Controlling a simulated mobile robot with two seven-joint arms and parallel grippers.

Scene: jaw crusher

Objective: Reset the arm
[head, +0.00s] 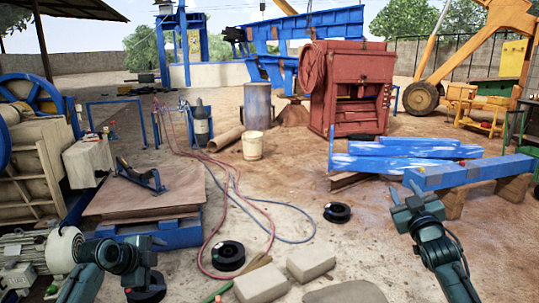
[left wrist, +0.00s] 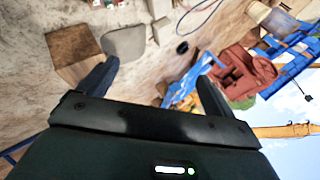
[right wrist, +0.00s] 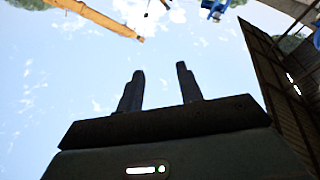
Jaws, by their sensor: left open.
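My left gripper (head: 157,242) is low at the left of the head view, in front of the blue stand. In the left wrist view its two fingers (left wrist: 157,75) are wide apart with nothing between them. My right gripper (head: 404,190) is raised at the right of the head view, in front of the blue beam on blocks. In the right wrist view its fingers (right wrist: 158,72) point up at the sky, with a narrower empty gap between them. Neither gripper visibly holds anything.
A blue stand with a brown plate (head: 140,196) is left, beside machinery (head: 30,165). Concrete blocks (head: 311,263), black rings (head: 228,256) and hoses (head: 238,205) lie on the ground. A blue beam (head: 470,172) is right; a red crusher (head: 350,88) stands behind. Central ground is partly clear.

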